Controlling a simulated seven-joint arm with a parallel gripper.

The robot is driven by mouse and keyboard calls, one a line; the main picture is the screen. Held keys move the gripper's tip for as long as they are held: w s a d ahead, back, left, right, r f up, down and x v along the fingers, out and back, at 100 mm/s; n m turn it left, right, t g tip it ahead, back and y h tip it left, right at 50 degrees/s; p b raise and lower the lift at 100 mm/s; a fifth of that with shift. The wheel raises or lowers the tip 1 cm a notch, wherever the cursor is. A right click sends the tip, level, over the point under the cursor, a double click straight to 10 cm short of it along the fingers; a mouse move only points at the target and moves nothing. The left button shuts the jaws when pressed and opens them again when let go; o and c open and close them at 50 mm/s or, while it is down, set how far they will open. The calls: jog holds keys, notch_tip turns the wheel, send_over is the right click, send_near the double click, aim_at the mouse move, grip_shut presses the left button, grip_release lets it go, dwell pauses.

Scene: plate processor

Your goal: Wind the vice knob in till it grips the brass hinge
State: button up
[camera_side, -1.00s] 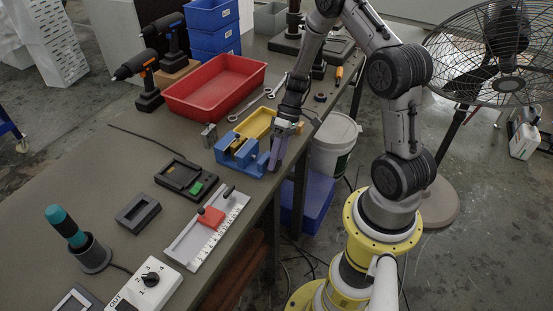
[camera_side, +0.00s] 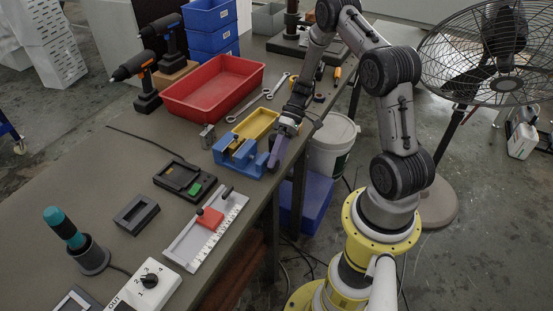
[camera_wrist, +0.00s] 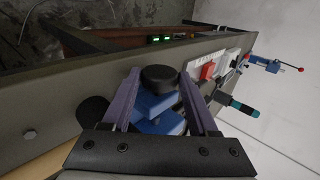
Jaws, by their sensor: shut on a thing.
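The blue vice (camera_side: 238,156) stands near the table's right edge in the side view, and part of it shows between my fingers in the wrist view (camera_wrist: 157,108). My gripper (camera_side: 273,162) is at the vice's right end, its purple fingers pointing down. In the wrist view the fingers are shut on the round black vice knob (camera_wrist: 158,78), one on each side. The knob is hidden by my fingers in the side view. I cannot make out the brass hinge; a small metal block (camera_side: 208,137) stands left of the vice, too small to identify.
A yellow tray (camera_side: 263,119) lies just behind the vice, with a red bin (camera_side: 180,101) and wrenches (camera_side: 271,90) beyond. A black holder with a green block (camera_side: 194,190) and a ruler fixture (camera_side: 229,219) lie in front. The table edge is close to my gripper.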

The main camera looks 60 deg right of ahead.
jog(key=o, duration=1.4)
jog(key=shift+c, duration=0.2)
jog(key=h, duration=0.4)
jog(key=shift+a+r, duration=0.3)
jog(key=shift+a, duration=0.05)
jog(key=h, duration=0.5)
jog(key=shift+a, duration=0.4)
